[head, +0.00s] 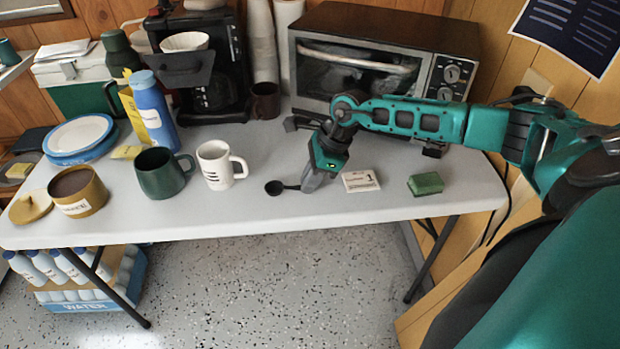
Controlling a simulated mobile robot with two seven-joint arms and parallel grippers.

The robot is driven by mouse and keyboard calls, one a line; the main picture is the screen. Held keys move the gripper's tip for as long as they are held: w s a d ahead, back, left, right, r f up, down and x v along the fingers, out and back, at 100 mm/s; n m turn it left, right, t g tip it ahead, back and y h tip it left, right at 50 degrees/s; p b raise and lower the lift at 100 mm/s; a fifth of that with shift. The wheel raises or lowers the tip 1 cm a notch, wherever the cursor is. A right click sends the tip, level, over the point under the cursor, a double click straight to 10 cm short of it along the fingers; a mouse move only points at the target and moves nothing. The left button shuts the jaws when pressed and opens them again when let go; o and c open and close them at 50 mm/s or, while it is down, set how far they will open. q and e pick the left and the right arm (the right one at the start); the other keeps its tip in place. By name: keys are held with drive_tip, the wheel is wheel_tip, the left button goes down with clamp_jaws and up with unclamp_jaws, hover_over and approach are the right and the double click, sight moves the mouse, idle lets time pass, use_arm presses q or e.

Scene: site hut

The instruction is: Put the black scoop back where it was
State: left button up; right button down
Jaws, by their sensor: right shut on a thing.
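The black scoop (274,187) is near the front middle of the white table (400,180), its bowl pointing left. My right gripper (311,183) points down and is shut on the end of the scoop's handle. The fingers partly hide that end. The scoop is at or just above the tabletop; I cannot tell whether it touches. A white card (360,181) marked 1 lies just right of the gripper. An open mustard canister (78,191) with dark contents stands at the left, its lid (30,207) beside it. My left gripper is not in view.
A white mug (215,167) and a green mug (160,174) stand left of the scoop. A green sponge (425,184) lies right of the card. A toaster oven (370,65) and coffee maker (205,70) stand behind. The front edge is close.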

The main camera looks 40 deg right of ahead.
drive_tip(key=shift+f, duration=0.2)
drive_tip(key=c, duration=1.1)
unclamp_jaws()
drive_tip(key=shift+r, duration=0.1)
